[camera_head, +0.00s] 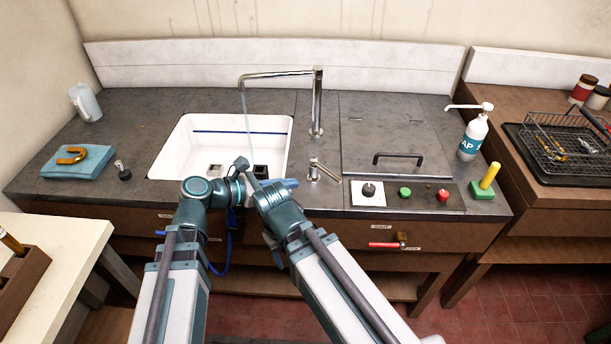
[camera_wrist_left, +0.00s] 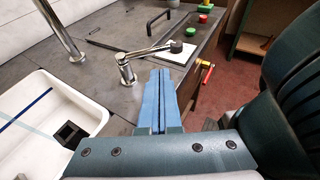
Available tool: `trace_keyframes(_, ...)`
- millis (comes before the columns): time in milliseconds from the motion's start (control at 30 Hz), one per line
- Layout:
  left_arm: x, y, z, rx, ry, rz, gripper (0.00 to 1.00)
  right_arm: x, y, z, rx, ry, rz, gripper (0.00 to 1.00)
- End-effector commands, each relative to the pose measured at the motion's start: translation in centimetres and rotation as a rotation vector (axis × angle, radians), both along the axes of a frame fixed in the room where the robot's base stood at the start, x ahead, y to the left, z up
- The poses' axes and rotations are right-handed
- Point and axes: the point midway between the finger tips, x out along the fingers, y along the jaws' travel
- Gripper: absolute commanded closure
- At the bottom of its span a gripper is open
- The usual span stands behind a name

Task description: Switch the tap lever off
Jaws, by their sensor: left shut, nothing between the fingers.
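The tap lever (camera_head: 326,171) is a thin metal bar on a short chrome post on the counter, right of the sink; it points towards the front right. It also shows in the left wrist view (camera_wrist_left: 150,49). The tall chrome tap (camera_head: 317,100) stands behind it, with a thin bluish stream falling from its spout into the white sink (camera_head: 185,135). My left gripper (camera_head: 294,183) has its blue fingers closed and empty, just left of and in front of the lever post. In the left wrist view its fingertips (camera_wrist_left: 162,71) point towards the lever, apparently with a gap. My right gripper cannot be made out.
A dial panel (camera_head: 368,193), a green button (camera_head: 405,192) and a red button (camera_head: 443,195) lie right of the lever. A black bar handle (camera_head: 398,156) stands behind them. My right forearm crosses close in front of my left gripper.

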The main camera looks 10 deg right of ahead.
Motion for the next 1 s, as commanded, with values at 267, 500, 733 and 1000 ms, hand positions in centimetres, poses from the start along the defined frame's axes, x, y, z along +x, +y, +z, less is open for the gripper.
trace_keyframes(267,-0.7,2.1,0.7,0.001,-0.001,0.000,1.00,0.0,0.0,0.7,0.000,0.000,0.000,0.44)
trace_keyframes(500,-0.7,2.2,0.7,0.000,-0.001,0.000,1.00,0.0,0.0,0.7,0.000,0.000,0.000,0.44)
trace_keyframes(733,-0.6,2.2,0.7,0.000,0.000,0.000,1.00,0.0,0.0,0.7,0.000,0.000,0.000,0.44)
trace_keyframes(1000,-1.1,3.8,-2.2,0.205,-0.175,-0.100,1.00,0.0,0.0,0.7,0.000,0.000,0.000,0.44)
